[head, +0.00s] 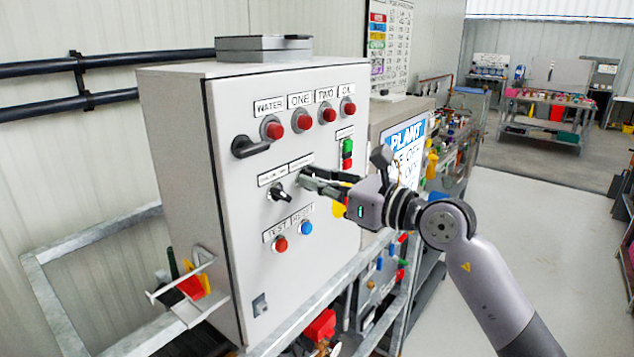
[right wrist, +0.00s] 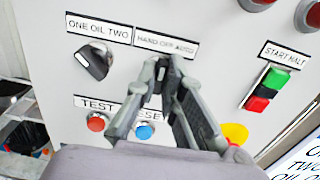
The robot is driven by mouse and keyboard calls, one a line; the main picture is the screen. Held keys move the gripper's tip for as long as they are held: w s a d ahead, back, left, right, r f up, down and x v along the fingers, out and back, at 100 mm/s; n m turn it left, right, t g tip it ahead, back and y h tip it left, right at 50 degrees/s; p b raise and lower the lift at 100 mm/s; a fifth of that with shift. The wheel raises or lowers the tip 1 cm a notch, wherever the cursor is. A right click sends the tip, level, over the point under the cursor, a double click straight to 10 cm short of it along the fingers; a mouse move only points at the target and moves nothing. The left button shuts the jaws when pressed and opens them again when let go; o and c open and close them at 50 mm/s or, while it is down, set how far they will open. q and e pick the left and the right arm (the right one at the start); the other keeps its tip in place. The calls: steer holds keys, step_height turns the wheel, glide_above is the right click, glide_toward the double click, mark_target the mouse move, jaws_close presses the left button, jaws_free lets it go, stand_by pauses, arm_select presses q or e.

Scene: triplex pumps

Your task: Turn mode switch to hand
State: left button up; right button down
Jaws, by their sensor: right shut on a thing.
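The control cabinet (head: 235,215) fills the middle of the head view. The mode switch sits under the HAND OFF AUTO label (right wrist: 166,42); its knob is mostly hidden between my fingertips, so I cannot read its position. My right gripper (head: 306,179) reaches the panel from the right and is shut on the switch knob. In the right wrist view the fingers (right wrist: 168,72) meet the panel just below that label. My left gripper is not in view.
Left of the switch is a black selector (right wrist: 92,62) labelled ONE OIL TWO. Below are a red button (head: 280,244) and a blue button (head: 306,228). Right is a green and red start/halt button (right wrist: 267,88). A yellow-and-red button (right wrist: 235,135) is close to my fingers.

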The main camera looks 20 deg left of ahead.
steer(key=shift+s+n+b, duration=0.15)
steer(key=shift+n+b, duration=4.25)
steer(key=shift+b, duration=2.05)
steer(key=c, duration=1.7)
jaws_free()
steer(key=v, duration=1.2)
